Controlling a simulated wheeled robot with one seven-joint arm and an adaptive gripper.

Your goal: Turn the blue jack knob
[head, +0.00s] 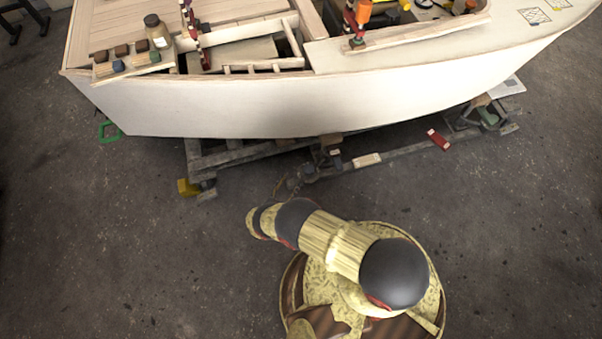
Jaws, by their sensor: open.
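I cannot make out a clearly blue jack knob in the head view. Under the near edge of the hull a dark, slightly bluish round part (293,184) sits low by the cradle, too small to identify. My arm reaches up and left over the floor, and its far visible end stops short of the hull and the cradle.
The pale plywood hull (300,105) spans the top, resting on a timber cradle (240,157). A yellow block (188,187), a red item (438,139) and a green frame (110,131) lie around it. Bare dark floor (110,250) is open at left and right.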

